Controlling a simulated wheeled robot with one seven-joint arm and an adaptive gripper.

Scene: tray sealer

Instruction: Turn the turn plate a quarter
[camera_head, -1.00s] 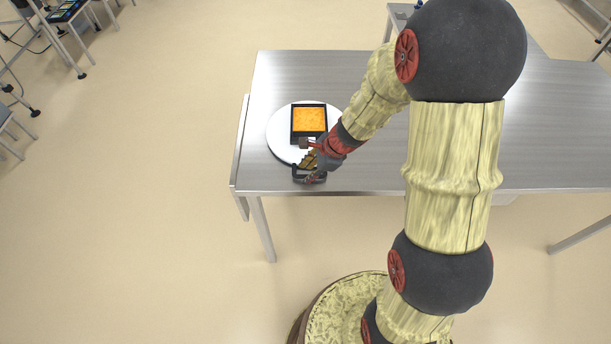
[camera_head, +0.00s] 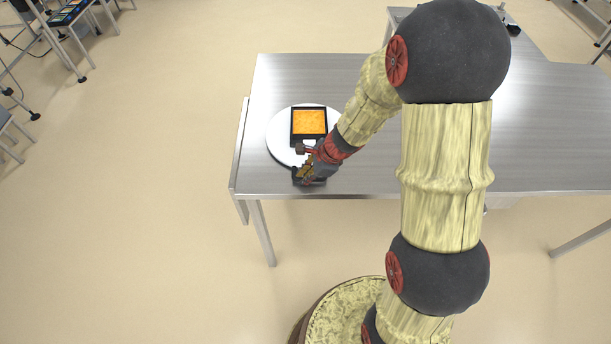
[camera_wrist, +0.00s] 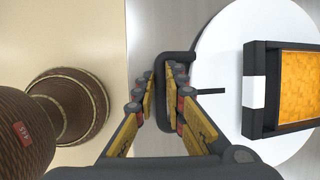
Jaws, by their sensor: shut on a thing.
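The turn plate (camera_head: 279,139) is a white round disc on the near left of the steel table; its edge also shows in the wrist view (camera_wrist: 222,60). A black tray (camera_head: 310,141) with an orange fill (camera_head: 309,121) sits on it. A black loop handle (camera_wrist: 182,55) stands at the plate's near edge, and a short dark bar or mark lies on the plate beside it. My gripper (camera_wrist: 163,88) is shut on the handle's outer bar, one finger on each side. In the head view my gripper (camera_head: 304,172) partly hides the handle.
The steel table (camera_head: 420,185) is bare right of the plate, partly behind my arm. Its near edge runs just below the handle, with open floor (camera_head: 150,200) beyond. A side table with trays (camera_head: 68,12) stands far off at upper left.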

